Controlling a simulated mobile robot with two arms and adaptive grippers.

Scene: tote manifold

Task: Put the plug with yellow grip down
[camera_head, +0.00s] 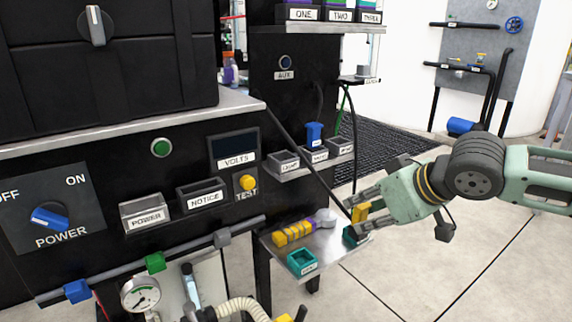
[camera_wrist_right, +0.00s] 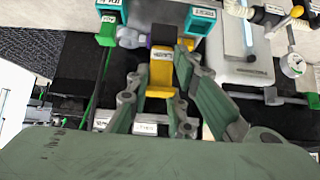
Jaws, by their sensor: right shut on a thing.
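The plug with yellow grip (camera_head: 360,212) is held between the fingers of my right gripper (camera_head: 364,214), above the right end of the small grey shelf (camera_head: 330,244). In the right wrist view the yellow plug (camera_wrist_right: 161,72) stands between the two fingers of the right gripper (camera_wrist_right: 160,88). A teal holder (camera_head: 350,236) is just below the plug; I cannot tell whether they touch. A second teal holder (camera_head: 302,262) sits at the shelf's front left. Both teal holders show at the top of the wrist view. My left gripper is not in view.
A yellow ridged piece with a purple band and grey end (camera_head: 293,233) lies on the shelf, left of the gripper. A blue plug (camera_head: 314,134) stands in a row of labelled holders above. A black cable hangs close to the gripper. Open floor lies to the right.

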